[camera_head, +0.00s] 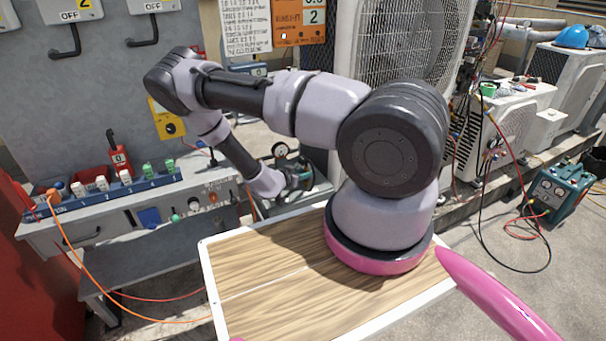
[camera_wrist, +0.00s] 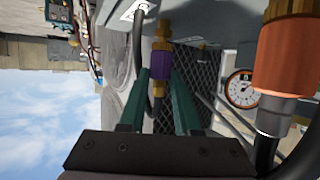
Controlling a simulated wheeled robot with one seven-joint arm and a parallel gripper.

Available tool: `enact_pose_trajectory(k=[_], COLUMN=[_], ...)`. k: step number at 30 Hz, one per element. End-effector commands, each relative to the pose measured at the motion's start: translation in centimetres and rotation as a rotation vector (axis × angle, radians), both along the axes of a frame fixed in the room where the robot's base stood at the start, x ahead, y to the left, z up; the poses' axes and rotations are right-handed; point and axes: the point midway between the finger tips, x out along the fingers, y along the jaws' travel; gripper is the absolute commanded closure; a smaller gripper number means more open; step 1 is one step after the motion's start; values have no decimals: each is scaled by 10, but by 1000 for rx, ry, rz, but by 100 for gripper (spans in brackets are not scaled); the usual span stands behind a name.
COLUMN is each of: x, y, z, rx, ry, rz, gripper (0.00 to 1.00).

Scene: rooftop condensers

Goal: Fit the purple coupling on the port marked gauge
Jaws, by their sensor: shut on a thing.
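My gripper (camera_wrist: 160,80) has its teal fingers on either side of the purple coupling (camera_wrist: 161,65) in the wrist view and is shut on it. The coupling has brass ends above and below its purple body, and a dark hose runs close beside it. In the head view my gripper (camera_head: 293,180) is low, beyond the wooden top and beside a round gauge (camera_head: 280,149); the coupling cannot be made out there. A white-faced gauge (camera_wrist: 242,88) shows right of the coupling in the wrist view. No marking reading gauge is legible, and I cannot tell whether the coupling touches a port.
A large orange fitting with a silver collar (camera_wrist: 287,60) is close on the right in the wrist view. A grey bench (camera_head: 90,235) with red, white and green parts stands left. A condenser (camera_head: 410,45) stands behind my arm. A teal machine (camera_head: 560,190) with hoses is right.

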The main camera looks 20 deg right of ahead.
Motion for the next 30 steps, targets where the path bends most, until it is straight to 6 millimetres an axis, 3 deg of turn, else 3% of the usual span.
enact_pose_trajectory(k=[24,25,27,30], x=[0,0,0,0], y=[0,0,0,0], z=[-8,-8,-8,-8], rx=[0,1,1,0], ry=[0,1,1,0], rz=[0,0,0,0], gripper=[100,57,34,34])
